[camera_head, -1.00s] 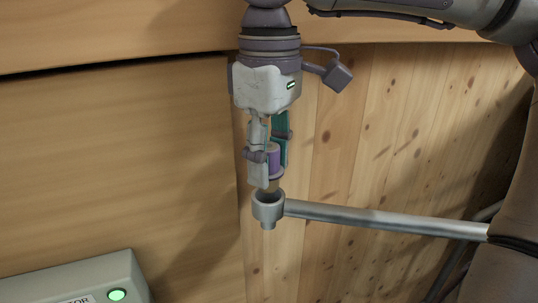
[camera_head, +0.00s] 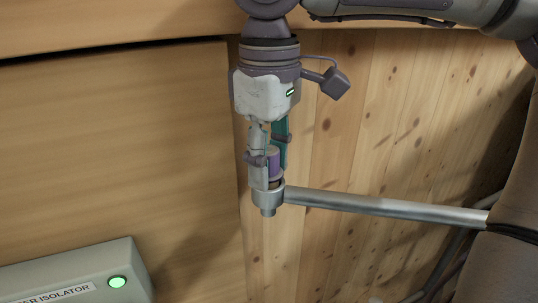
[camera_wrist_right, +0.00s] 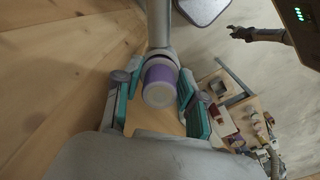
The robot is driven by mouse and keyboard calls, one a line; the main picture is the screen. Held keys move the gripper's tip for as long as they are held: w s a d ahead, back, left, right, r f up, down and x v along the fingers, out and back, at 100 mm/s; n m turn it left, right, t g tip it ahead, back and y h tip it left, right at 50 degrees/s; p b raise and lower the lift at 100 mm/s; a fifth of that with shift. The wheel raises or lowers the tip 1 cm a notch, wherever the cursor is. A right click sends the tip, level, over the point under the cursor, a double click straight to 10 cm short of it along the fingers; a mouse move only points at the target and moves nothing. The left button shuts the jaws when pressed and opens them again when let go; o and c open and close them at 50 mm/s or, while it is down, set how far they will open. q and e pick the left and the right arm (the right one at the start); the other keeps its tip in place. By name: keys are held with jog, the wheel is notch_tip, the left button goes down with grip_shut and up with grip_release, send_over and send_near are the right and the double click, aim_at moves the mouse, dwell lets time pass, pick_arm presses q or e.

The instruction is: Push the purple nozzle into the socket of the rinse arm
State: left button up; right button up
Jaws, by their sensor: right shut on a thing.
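The purple nozzle (camera_head: 274,164) is upright between the fingers of my right gripper (camera_head: 270,162), which is shut on it. The rinse arm is a grey metal tube (camera_head: 385,207) ending at the left in a round, upward-facing socket (camera_head: 268,198). The nozzle is directly above the socket, its lower end at or just inside the rim; the fingertip hides part of this, so I cannot tell how deep it sits. In the right wrist view, the nozzle (camera_wrist_right: 160,82) shows its pale round end between the teal-edged fingers. My left gripper is not recognisable in any view.
A grey isolator box (camera_head: 75,277) with a lit green button is at the lower left. A wooden panel (camera_head: 110,150) and plank wall (camera_head: 350,120) stand behind. In the right wrist view, a cluttered wooden table (camera_wrist_right: 240,112) is at the right.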

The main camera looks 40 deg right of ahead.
aim_at(269, 150)
jog(key=shift+f, duration=0.35)
jog(key=o, duration=1.3)
jog(key=shift+c, duration=0.2)
notch_tip(269, 150, up, 12)
jog(key=shift+r, duration=0.1)
